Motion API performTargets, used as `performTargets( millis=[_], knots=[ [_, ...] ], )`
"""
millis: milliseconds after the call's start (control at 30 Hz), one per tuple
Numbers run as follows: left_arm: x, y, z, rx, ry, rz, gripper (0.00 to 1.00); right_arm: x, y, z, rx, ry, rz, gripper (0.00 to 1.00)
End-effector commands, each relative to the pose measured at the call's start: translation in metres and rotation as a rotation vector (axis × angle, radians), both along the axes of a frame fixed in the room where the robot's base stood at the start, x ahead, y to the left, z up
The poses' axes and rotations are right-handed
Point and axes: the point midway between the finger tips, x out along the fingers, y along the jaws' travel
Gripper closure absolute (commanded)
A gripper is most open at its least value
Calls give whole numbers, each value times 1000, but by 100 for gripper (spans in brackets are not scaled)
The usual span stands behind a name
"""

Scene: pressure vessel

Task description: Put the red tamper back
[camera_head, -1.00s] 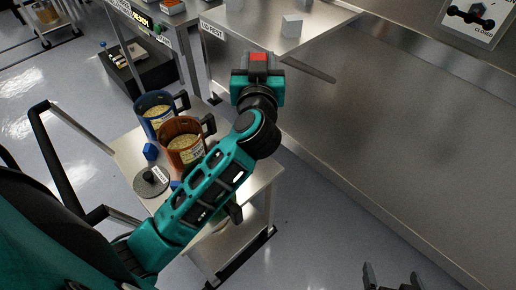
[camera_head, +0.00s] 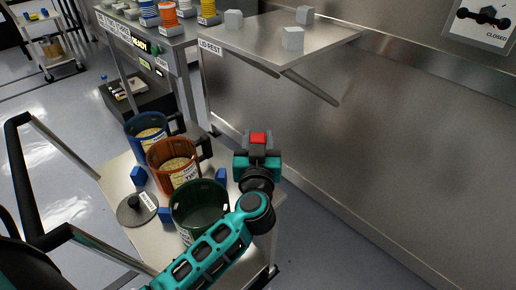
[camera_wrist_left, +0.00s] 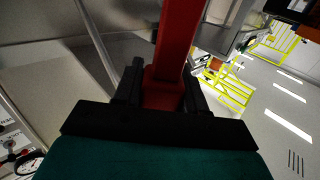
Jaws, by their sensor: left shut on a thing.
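The red tamper (camera_wrist_left: 178,45) is between the two black fingers of my left gripper (camera_wrist_left: 160,95) in the left wrist view, as a long red bar running up out of the picture. In the head view only a small red block of the tamper (camera_head: 258,138) shows at the top of my left gripper (camera_head: 257,148). The gripper is shut on it, in the air to the right of the cart. The tamper's far end is hidden. My right gripper is out of view.
A metal cart (camera_head: 120,180) holds a blue mug (camera_head: 147,133), an orange mug (camera_head: 174,163), a dark green mug (camera_head: 201,211) and a grey round lid (camera_head: 136,209). A steel shelf (camera_head: 258,40) with grey blocks stands behind. A steel wall (camera_head: 400,150) is at right.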

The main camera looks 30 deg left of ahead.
Motion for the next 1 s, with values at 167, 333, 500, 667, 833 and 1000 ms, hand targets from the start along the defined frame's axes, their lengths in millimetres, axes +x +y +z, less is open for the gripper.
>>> performTargets(
  millis=[167,333,500,667,833,1000],
  knots=[
    [0,0,-3,1,-5,-1,100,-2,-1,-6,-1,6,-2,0],
    [0,0,-4,1,-4,-1,100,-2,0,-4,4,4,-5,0],
    [0,0,-8,0,-1,-1,52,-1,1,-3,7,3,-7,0],
    [0,0,-8,0,-1,0,37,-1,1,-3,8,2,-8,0],
    [0,0,-8,0,-1,0,34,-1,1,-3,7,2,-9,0],
    [0,0,-5,0,-2,0,34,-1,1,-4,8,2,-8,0]
  ],
)
